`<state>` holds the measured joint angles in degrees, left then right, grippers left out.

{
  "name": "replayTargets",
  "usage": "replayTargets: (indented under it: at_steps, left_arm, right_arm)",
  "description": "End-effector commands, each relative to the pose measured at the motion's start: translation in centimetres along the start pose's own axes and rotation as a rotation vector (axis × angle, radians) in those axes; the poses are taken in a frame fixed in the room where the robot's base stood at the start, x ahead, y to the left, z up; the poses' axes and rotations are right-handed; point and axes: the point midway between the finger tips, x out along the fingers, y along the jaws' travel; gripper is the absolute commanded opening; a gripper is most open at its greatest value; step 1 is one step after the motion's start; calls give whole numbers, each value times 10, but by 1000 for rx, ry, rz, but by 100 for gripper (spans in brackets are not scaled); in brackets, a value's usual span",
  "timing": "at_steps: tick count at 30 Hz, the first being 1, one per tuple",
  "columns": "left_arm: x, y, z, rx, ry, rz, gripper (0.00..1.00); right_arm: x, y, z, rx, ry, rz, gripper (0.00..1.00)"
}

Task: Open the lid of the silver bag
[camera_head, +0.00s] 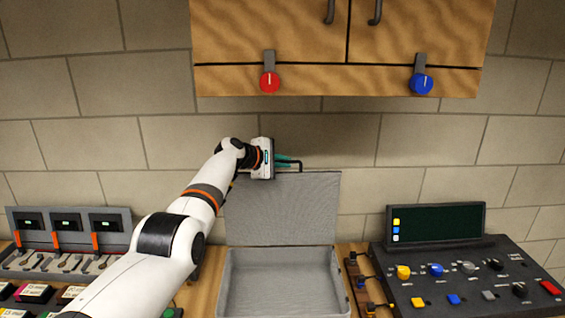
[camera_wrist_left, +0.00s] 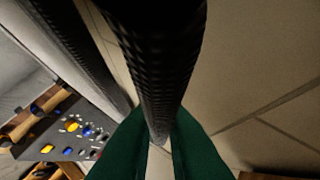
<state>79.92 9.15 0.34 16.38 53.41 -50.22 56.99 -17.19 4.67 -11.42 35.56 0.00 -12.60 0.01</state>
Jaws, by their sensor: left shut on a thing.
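The silver bag is a grey hard case on the wooden counter, and its lid (camera_head: 282,210) stands about upright against the brick wall. Its open base (camera_head: 231,285) shows an empty grey inside. My left gripper (camera_head: 290,163) is at the lid's top edge, shut on the dark handle (camera_head: 299,165). In the left wrist view the green fingers (camera_wrist_left: 160,140) sit on either side of the thick, dark, textured handle (camera_wrist_left: 165,70). My right gripper is in neither view.
A control panel (camera_head: 470,270) with coloured knobs and a dark screen stands right of the case. A switch panel (camera_head: 70,235) stands at the left, partly behind my left arm. A wooden cabinet (camera_head: 330,60) with red and blue knobs hangs above. Small dark hooks (camera_head: 365,280) lie beside the case.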

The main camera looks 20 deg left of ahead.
Motion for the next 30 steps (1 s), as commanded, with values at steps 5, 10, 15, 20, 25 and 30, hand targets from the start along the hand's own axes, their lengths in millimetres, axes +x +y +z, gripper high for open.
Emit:
replayTargets:
  at_steps: [5,10,15,20,25,30]
  left_arm:
    - [1,3,1,0,-2,5,0]
    - [1,2,1,0,-2,4,33]
    - [1,2,1,0,-1,4,33]
    - [-1,2,1,0,-1,2,33]
    - [-8,0,3,0,0,-1,33]
    - [-21,0,3,2,0,-2,33]
  right_arm:
    - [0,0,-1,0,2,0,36]
    - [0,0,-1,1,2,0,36]
    - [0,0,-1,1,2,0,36]
    - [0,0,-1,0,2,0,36]
    - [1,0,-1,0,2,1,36]
    - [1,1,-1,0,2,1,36]
